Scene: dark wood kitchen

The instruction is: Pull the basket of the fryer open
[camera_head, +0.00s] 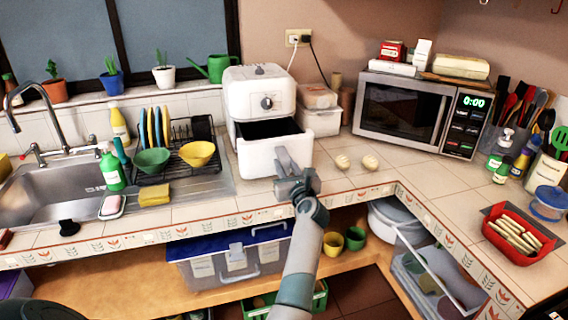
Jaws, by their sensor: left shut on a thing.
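The white fryer (259,88) stands on the tiled counter, left of the microwave. Its basket (262,158) is pulled out toward me, and the dark inside shows between the basket front and the body. My left gripper (288,180) is at the basket's front, shut on what appears to be its handle. The handle is mostly hidden behind the gripper. My right gripper is not in view.
A dish rack (180,158) with bowls stands left of the fryer. Two pale round items (370,162) lie on the counter to its right, before the microwave (402,112). The counter's front edge runs below my gripper.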

